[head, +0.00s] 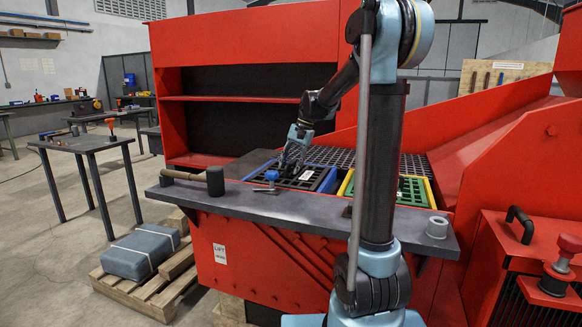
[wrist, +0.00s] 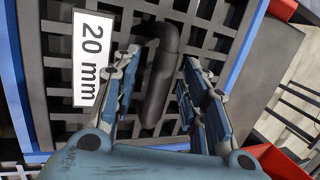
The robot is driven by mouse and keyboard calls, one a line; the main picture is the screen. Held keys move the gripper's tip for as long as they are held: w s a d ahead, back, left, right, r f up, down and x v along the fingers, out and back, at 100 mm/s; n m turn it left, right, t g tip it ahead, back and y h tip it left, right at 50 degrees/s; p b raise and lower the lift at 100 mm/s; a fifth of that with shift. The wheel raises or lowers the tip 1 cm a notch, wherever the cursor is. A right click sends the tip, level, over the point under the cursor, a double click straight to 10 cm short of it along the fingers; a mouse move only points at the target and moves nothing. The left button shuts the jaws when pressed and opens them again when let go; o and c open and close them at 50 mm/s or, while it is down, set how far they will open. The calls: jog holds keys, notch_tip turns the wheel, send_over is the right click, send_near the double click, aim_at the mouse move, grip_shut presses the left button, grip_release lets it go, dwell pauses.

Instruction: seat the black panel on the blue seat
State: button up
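The black panel (head: 290,182) is a dark grid with a raised bar handle and a white "20 mm" label. It lies within the blue seat (head: 326,182) on the red machine's deck. In the wrist view, the panel's handle (wrist: 162,80) stands between the fingers of my gripper (wrist: 165,95). The fingers are apart, with a gap on each side of the handle. Blue edging of the seat (wrist: 238,75) runs along the panel's right side there. In the head view my gripper (head: 292,163) is low over the panel. I cannot tell whether the panel sits fully flush.
A yellow frame with a green grid (head: 412,188) lies to the right. A side table (head: 85,143) and a pallet (head: 150,285) stand at left.

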jog(key=shift+r, duration=0.1)
jog(key=v, duration=1.1)
jog(key=shift+d+r, duration=0.15)
jog(key=shift+r, duration=0.2)
